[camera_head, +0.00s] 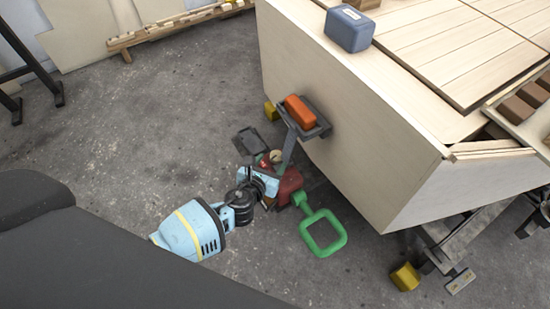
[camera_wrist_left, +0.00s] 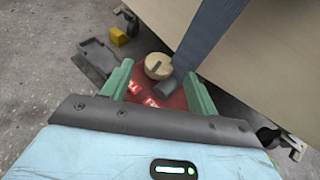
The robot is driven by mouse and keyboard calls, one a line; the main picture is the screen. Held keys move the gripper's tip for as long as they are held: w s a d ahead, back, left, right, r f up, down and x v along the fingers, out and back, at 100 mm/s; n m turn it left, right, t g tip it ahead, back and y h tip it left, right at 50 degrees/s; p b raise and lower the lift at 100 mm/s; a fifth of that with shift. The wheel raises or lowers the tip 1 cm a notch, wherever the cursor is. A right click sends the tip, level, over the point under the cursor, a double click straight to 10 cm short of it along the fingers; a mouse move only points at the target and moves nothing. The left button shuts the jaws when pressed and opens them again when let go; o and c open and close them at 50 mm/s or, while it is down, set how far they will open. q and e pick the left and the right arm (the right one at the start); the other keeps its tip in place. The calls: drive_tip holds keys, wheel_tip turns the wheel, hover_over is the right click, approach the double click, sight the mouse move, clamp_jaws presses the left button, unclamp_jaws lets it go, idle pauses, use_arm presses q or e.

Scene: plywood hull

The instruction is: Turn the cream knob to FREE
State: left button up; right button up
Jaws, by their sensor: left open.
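The cream knob (camera_head: 276,156) is a small round knob with a dark mark, on top of a red housing (camera_head: 290,187) beside the plywood hull. In the left wrist view the knob (camera_wrist_left: 157,65) shows beyond and between my two green fingers, with white markings on the red face (camera_wrist_left: 170,99) too small to read. My left gripper (camera_head: 266,170) is open over the red housing, its fingers apart and not visibly touching the knob. A dark grey bar (camera_wrist_left: 208,38) runs down close to the knob's right side. My right gripper is not in view.
The hull wall (camera_head: 345,125) rises just right of the knob. An orange block (camera_head: 300,112) sits on a dark bracket above it. A green loop handle (camera_head: 322,233) sticks out from the red housing. A blue box (camera_head: 348,28) rests on the hull.

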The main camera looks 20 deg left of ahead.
sight(276, 157)
use_arm(q)
drive_tip(key=shift+b+x, duration=0.45)
drive_tip(key=shift+x, duration=0.8)
drive_tip(key=shift+w+f, duration=0.25)
drive_tip(key=shift+w, duration=0.35)
drive_tip(key=shift+c, duration=0.5)
